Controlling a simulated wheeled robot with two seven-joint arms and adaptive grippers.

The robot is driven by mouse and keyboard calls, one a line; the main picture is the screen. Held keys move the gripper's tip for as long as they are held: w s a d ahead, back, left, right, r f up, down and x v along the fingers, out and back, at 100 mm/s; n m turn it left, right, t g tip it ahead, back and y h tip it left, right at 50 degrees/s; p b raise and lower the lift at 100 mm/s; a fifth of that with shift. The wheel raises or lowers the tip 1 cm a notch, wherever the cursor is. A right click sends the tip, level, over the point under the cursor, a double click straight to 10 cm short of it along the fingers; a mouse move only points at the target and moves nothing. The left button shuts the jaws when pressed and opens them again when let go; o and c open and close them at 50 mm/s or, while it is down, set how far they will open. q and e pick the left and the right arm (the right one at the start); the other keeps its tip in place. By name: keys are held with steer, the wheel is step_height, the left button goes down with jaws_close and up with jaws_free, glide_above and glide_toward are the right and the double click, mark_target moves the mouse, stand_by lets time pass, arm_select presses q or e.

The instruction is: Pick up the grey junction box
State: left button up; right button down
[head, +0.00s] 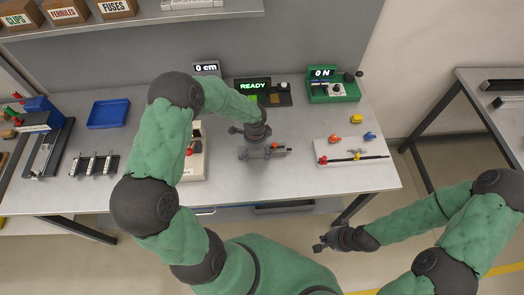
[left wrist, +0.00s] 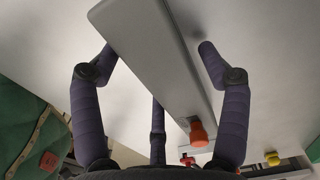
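The grey junction box (left wrist: 155,50) is a long, smooth grey block in the left wrist view, with an orange-red knob (left wrist: 198,133) near its close end. In the head view the box (head: 259,154) lies on the workbench (head: 225,190), partly hidden under my left gripper (head: 256,138). My left gripper also shows in the left wrist view (left wrist: 157,50), its fingers spread on both sides of the box. A gap shows between the right finger and the box; contact at the left finger is unclear. My right gripper (head: 326,243) is empty in front of the bench; its opening is too small to judge.
A READY display (head: 253,87) and a green ON unit (head: 333,87) stand behind. A white panel (head: 345,161) with coloured parts lies right. A beige box (head: 193,165) with a red knob, a blue tray (head: 108,114) and a rack (head: 95,165) are left.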

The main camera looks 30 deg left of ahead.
arm_select(q)
steer(key=c, duration=0.8)
steer(key=shift+r, duration=0.15)
